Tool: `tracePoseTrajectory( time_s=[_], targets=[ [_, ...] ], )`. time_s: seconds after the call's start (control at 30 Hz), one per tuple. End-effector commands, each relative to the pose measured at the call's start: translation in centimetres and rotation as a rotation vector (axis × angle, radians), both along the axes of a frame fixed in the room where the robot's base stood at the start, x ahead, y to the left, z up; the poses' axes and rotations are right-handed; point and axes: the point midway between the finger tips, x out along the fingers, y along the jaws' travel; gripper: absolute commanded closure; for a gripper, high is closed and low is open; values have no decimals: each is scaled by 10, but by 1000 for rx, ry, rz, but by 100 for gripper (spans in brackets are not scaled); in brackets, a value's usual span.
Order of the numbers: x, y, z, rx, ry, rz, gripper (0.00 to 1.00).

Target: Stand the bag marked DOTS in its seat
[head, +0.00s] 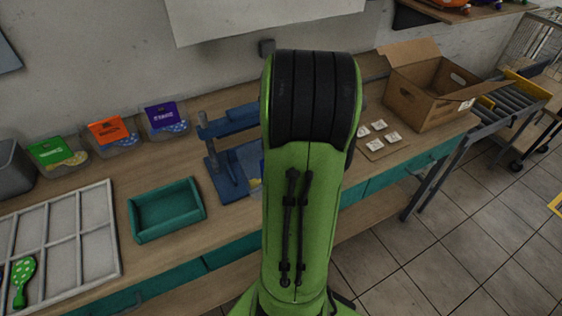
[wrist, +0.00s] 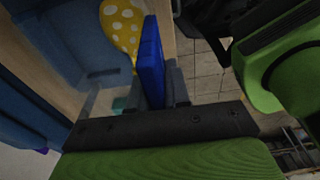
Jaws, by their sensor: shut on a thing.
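My gripper (wrist: 163,82) is shut on a bright blue flat bag (wrist: 151,52), seen nearly edge-on in the wrist view. No lettering on it is readable from here, so I cannot confirm the word DOTS. A yellow balloon shape with white dots (wrist: 122,24) shows right beside the blue face; I cannot tell whether it is inside the bag. In the head view my arm hides the gripper, with a small bit of yellow (head: 256,184) at its left edge. Green (head: 52,150), orange (head: 110,130) and purple (head: 163,115) bags stand along the back. I cannot make out an empty seat.
A blue press (head: 225,178) stands just left of my arm. A teal tray (head: 165,208), a grey divided frame (head: 78,235) and a green dotted balloon (head: 22,278) are further left. A cardboard box (head: 425,105) and small white cards (head: 378,125) are on the right.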

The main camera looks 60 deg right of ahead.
Motion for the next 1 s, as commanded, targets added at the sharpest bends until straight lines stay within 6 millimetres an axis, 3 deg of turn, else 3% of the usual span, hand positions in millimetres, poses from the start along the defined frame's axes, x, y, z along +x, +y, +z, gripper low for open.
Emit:
tracePoseTrajectory(
  time_s=[0.4, 1.0],
  targets=[
    [12, -8, -46, 2, 1, -2, 100],
    [66, -39, -45, 2, 1, -2, 100]
  ],
)
